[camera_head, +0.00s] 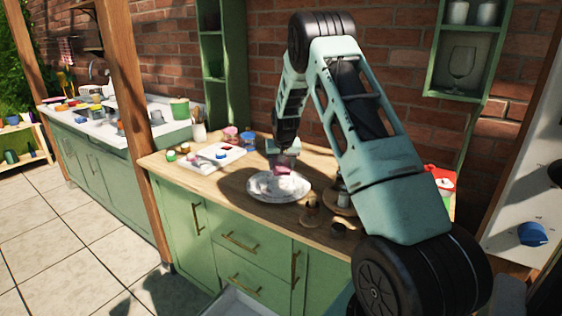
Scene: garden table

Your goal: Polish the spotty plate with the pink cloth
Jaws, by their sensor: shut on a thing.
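The plate (262,191), white with greyish marks, lies on the wooden worktop near its front edge. My gripper (283,165) points down over the back part of the plate. It is shut on the pink cloth (283,170), a small bunched piece that shows below the fingers. The cloth is at or just above the plate; I cannot tell whether it touches. The fingertips are too small to make out clearly.
A white tray (205,163) with small coloured items lies left of the plate. A pink item (231,133) and a blue jar (248,138) stand behind. Small cups (312,207) stand right of the plate on the wooden worktop (228,200). A drawer below is open.

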